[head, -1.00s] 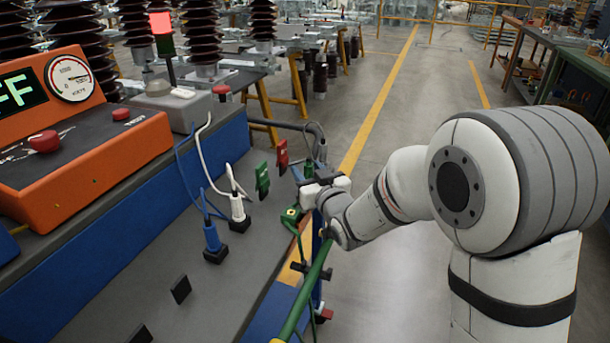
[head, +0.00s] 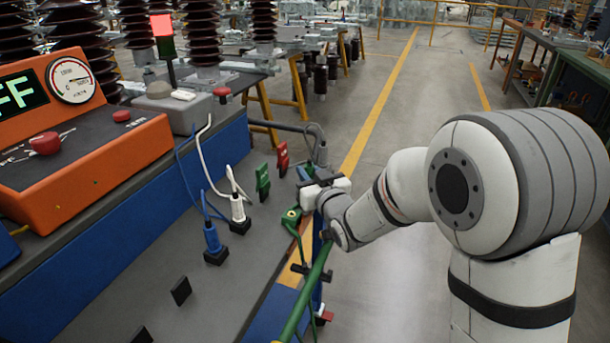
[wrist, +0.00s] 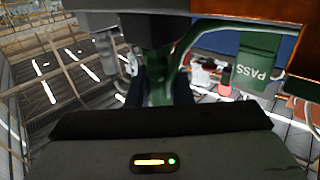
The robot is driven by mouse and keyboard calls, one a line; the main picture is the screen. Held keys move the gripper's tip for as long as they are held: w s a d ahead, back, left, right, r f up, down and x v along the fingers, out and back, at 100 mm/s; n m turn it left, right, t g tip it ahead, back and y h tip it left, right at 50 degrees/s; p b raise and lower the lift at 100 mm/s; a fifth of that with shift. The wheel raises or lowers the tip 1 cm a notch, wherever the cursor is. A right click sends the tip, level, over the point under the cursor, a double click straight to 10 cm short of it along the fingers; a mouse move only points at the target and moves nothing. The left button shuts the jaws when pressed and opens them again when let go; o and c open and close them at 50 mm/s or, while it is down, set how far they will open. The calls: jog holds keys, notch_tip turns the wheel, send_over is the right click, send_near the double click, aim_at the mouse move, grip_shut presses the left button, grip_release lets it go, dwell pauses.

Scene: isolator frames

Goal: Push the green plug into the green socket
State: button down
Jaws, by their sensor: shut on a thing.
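My gripper (head: 322,186) is at the right edge of the bench, beside the green and red tags. In the wrist view my gripper (wrist: 160,88) is shut on the green plug (wrist: 158,72), with dark fingers on either side. A green cable (wrist: 188,42) bends up to the right beside it. In the head view the gripper mostly hides the plug. A small green fitting (head: 291,215) sits at the bench edge just below left of my gripper. I cannot tell whether it is the green socket, or whether the plug touches any socket.
A white plug (head: 238,208) and a blue plug (head: 212,240) stand in black bases on the bench. A green tag (head: 263,182) and a red tag (head: 282,158) stand close to my gripper. An orange tester (head: 90,150) is at the left.

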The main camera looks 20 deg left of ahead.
notch_tip(320, 180, up, 10)
jog(key=shift+r+p, duration=0.1)
jog(key=shift+p, duration=0.85)
